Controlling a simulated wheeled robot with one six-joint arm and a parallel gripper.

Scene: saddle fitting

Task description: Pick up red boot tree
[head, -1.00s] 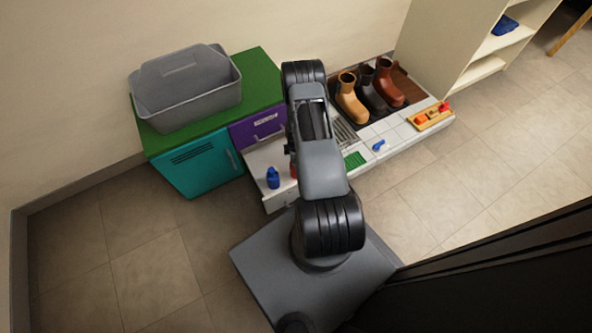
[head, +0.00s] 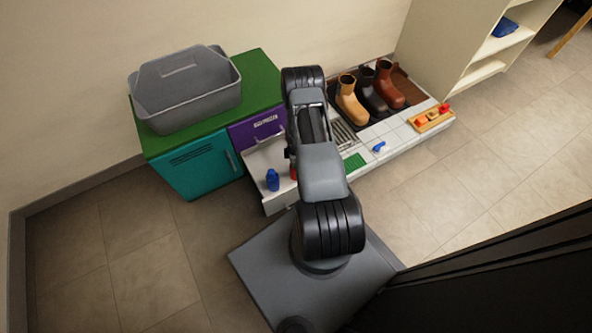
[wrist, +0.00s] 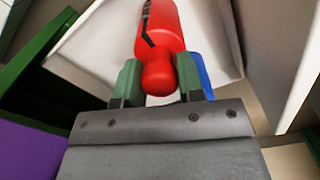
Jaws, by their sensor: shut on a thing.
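The red boot tree (wrist: 160,30) fills the top middle of the wrist view, a rounded red body with a dark marking and a round knob at its near end. My gripper (wrist: 160,73) has its green fingers on both sides of the knob and is shut on it. In the head view only a sliver of the red boot tree (head: 293,172) shows beside my arm, which hides the gripper. Whether it is lifted off the white surface cannot be told.
A blue object (head: 272,180) stands close by on the white surface; blue also shows beside the right finger in the wrist view. A green-topped cabinet with a grey caddy (head: 190,88) stands left. Boots (head: 352,100) and a small tray (head: 432,118) are right.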

